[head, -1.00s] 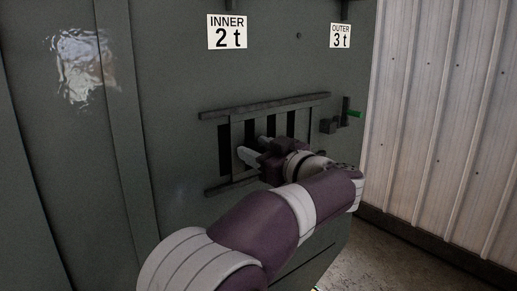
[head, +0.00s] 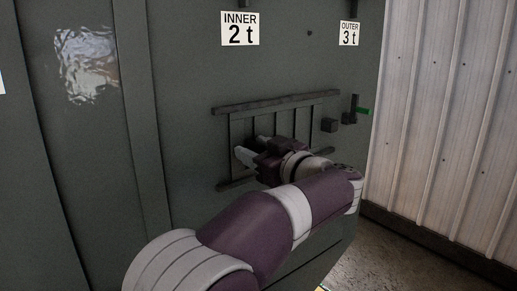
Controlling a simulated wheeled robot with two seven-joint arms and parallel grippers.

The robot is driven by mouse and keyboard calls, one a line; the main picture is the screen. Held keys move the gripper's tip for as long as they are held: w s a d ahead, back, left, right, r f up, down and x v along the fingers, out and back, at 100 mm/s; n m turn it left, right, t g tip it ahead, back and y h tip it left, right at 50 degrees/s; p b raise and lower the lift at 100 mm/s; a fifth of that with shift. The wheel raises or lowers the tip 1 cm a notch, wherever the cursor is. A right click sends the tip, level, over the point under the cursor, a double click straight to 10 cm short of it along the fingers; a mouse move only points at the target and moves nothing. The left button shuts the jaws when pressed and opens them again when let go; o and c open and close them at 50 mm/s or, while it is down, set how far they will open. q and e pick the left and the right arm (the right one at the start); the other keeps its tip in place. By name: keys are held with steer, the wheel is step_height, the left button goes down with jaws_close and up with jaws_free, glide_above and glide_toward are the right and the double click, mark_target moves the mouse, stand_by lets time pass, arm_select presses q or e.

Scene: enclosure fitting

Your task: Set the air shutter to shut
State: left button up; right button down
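The air shutter (head: 294,125) is a dark slatted plate between two horizontal rails on the grey-green enclosure. Its slots show only as thin dark lines, with no wide black openings in the part I can see. Whether the fingertips touch the plate is unclear. The gripper and wrist hide the shutter's lower middle. My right gripper is not in view.
Labels read INNER 2 t (head: 240,28) and OUTER 3 t (head: 348,33). A corrugated wall (head: 440,120) stands at the right, with open floor before it.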

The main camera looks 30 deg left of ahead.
arm_select(q)
steer(key=shift+s, duration=0.15)
steer(key=shift+d, duration=0.4)
steer(key=b+v, duration=0.4)
steer(key=v, duration=0.8)
steer(key=shift+s+a, duration=0.15)
steer(key=shift+s, duration=0.05)
